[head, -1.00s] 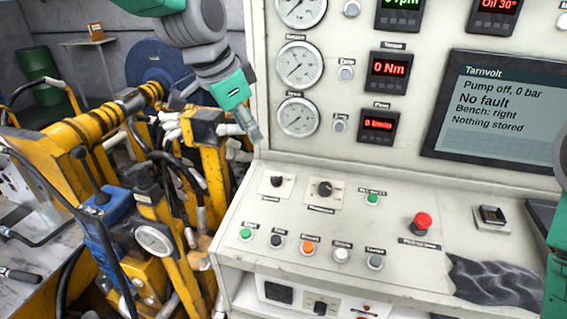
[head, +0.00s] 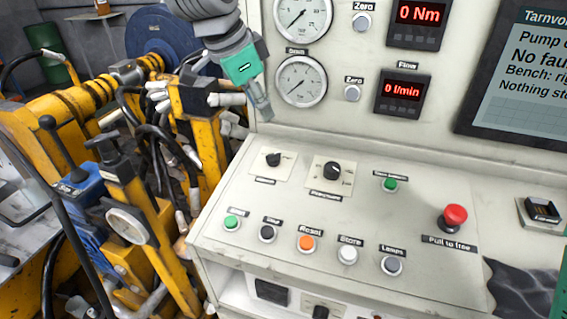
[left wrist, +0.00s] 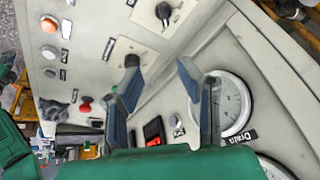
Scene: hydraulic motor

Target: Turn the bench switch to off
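The screen (head: 525,75) reads "Bench: right", partly cut off. My left gripper (head: 262,105) hangs above and behind the left knob, near the gauge wall, touching neither knob. In the left wrist view the gripper (left wrist: 157,72) is open and empty, and one knob (left wrist: 163,12) shows at the top.
Green, black, orange, white and grey buttons line the panel front, including an orange one (head: 306,243). A red mushroom button (head: 455,215) stands up at the right. Yellow machinery with hoses (head: 190,130) crowds the left side.

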